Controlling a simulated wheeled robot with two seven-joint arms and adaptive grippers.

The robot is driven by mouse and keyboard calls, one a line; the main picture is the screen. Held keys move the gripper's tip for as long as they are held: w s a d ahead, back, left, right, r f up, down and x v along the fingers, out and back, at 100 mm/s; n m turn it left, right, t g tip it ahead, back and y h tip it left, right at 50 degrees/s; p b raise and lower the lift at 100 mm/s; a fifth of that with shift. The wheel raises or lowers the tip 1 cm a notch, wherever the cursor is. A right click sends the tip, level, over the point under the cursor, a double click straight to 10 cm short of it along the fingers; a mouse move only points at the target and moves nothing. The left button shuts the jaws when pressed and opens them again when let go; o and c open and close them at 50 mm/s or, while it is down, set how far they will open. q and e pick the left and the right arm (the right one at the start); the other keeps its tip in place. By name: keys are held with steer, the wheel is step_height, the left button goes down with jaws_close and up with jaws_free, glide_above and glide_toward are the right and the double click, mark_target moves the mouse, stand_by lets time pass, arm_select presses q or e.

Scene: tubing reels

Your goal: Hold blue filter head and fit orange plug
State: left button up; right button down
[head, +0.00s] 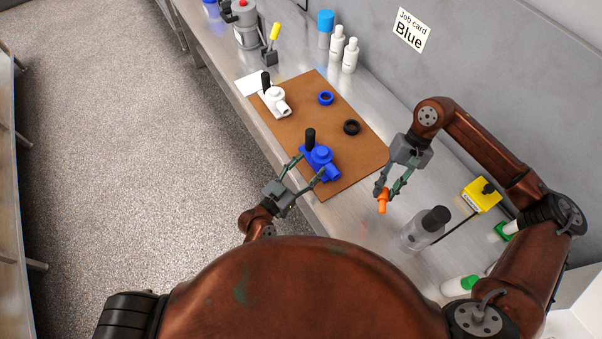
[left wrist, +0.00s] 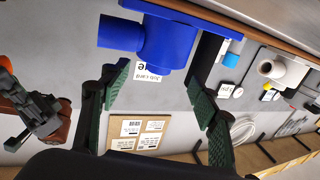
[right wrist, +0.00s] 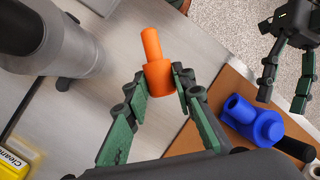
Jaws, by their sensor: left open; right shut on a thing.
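The blue filter head (head: 320,160) sits on the brown board (head: 345,105) near its front edge, with a black upright part at its left. My left gripper (head: 304,165) is open, its fingers on either side of the blue filter head and not closed on it. In the left wrist view the blue filter head (left wrist: 165,38) is just beyond the fingertips. The orange plug (head: 383,200) is in my right gripper (head: 388,190), which is shut on it above the bench, right of the board. In the right wrist view the orange plug (right wrist: 154,62) has its thin end pointing away from the fingers.
A white filter head (head: 275,103), a blue ring (head: 326,98) and a black ring (head: 352,127) lie on the board. A grey bottle with a black cap (head: 420,232) and a yellow box (head: 481,195) stand at the right. White bottles (head: 350,56) stand along the wall, below a card reading "Blue" (head: 410,31).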

mark_target(319, 157)
arm_select(q)
steer(key=x, duration=0.7)
steer(key=c, duration=0.9)
steer(key=o, duration=1.6)
steer(key=shift+c, duration=0.2)
steer(key=shift+c, duration=0.2)
steer(key=shift+d, duration=0.1)
steer(key=c, duration=1.7)
